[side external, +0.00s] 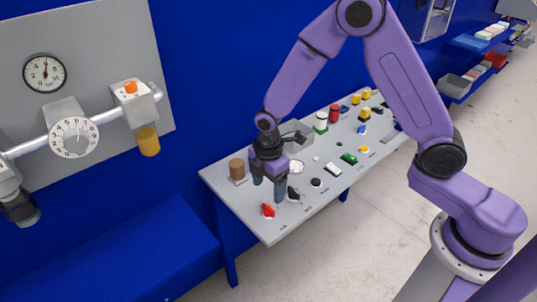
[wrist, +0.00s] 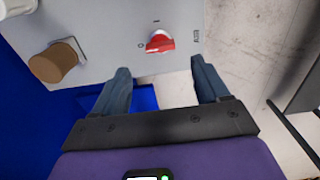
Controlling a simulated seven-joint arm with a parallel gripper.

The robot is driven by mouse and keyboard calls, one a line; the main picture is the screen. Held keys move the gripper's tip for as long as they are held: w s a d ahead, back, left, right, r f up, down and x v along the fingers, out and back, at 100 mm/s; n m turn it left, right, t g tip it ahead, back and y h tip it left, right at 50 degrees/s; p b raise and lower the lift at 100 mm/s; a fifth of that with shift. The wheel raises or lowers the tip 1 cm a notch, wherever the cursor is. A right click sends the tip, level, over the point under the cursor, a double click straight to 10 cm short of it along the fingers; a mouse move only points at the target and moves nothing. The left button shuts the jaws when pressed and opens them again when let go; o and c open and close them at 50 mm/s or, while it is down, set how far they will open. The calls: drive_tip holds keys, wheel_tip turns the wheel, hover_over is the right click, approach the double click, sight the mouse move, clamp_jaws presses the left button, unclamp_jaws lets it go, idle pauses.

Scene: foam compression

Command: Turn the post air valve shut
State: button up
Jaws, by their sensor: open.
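A red turn knob (side external: 268,210) sits on the near corner of the grey panel. In the wrist view the red knob (wrist: 160,42) has marks around it and a small label I cannot read clearly. I cannot tell if it is the post air valve. An orange-topped fitting (side external: 131,88) on the wall pipe could also be a valve. My gripper (side external: 268,192) is open and empty, pointing down above the panel near the red knob. In the wrist view my gripper (wrist: 160,65) has its fingers spread wide, with the knob beyond the tips, between their lines.
A brown cylinder (side external: 237,169) stands behind my gripper, and a black knob (side external: 293,194) is close to its right. Several buttons and knobs fill the farther panel. A wall board (side external: 95,30) carries a gauge and a dial (side external: 73,137). A blue bench (side external: 140,250) lies front left.

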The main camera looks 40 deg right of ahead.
wheel_tip(320, 180, up, 10)
drive_tip(key=shift+r, duration=0.2)
drive_tip(key=shift+s, duration=0.1)
idle(0.3)
drive_tip(key=s+d+r+m, duration=0.1)
drive_tip(key=s+d+m, duration=0.1)
drive_tip(key=s, duration=0.6)
drive_tip(key=s+d+r+m, duration=0.1)
drive_tip(key=s+d+r, duration=0.1)
drive_tip(key=s+d, duration=0.3)
drive_tip(key=s+d+r+m, duration=0.2)
drive_tip(key=s+d, duration=0.1)
drive_tip(key=s, duration=1)
drive_tip(key=shift+d+m, duration=0.3)
drive_tip(key=shift+d, duration=0.05)
